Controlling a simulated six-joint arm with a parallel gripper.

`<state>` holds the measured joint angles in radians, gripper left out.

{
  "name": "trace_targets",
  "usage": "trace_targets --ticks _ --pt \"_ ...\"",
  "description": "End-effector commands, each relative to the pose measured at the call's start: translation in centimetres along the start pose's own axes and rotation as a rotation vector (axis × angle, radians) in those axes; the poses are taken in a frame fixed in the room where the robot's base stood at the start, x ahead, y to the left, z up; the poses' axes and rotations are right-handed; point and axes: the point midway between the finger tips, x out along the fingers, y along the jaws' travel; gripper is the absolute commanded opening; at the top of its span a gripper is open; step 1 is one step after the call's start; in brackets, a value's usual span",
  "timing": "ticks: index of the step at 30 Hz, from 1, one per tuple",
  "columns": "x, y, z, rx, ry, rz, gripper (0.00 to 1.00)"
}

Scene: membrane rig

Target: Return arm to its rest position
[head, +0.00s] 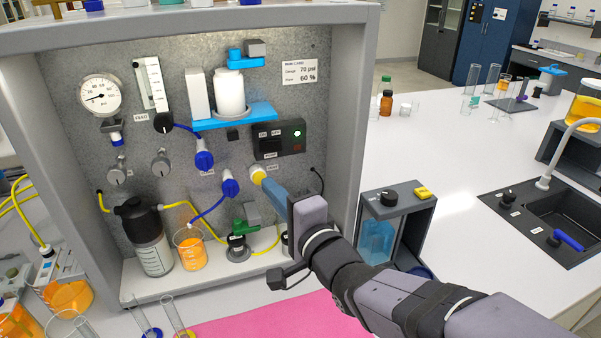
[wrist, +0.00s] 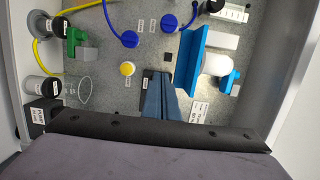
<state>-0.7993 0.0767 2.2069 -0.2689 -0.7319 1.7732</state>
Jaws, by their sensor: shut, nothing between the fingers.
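My gripper (head: 268,184) is in front of the grey panel of the rig, at its lower right. Its blue fingers are together with nothing between them. In the head view the tips overlap the edge of a yellow round knob (head: 257,174); I cannot tell from that view whether they touch. In the wrist view the shut fingers (wrist: 159,84) show beside the yellow knob (wrist: 127,69), with a visible gap across the picture. They partly cover the black switch box there, which shows whole with a green light (head: 279,139) in the head view.
The rig's frame (head: 345,135) surrounds the panel closely. A grey stand with a blue container (head: 376,240) is right of my arm. White bench beyond is partly clear.

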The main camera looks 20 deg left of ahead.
Motion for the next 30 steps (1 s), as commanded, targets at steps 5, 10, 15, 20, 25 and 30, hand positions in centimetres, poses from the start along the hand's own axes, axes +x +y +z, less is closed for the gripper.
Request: trace_targets --ticks 5,10,15,20,25,30 --pt "0.0 0.0 0.0 -0.03 0.0 0.0 0.0" --pt "0.0 0.9 -0.2 -0.194 0.004 0.034 0.0" --pt "-0.6 5.2 -1.2 -0.503 -0.005 0.215 0.0" --pt "-3.5 12.3 -2.5 -0.818 -0.104 0.503 0.0" --pt "-10.4 20.9 -3.0 -1.08 -0.369 0.845 0.0" --pt "-20.4 26.6 -2.9 -1.181 -0.723 1.123 0.0"
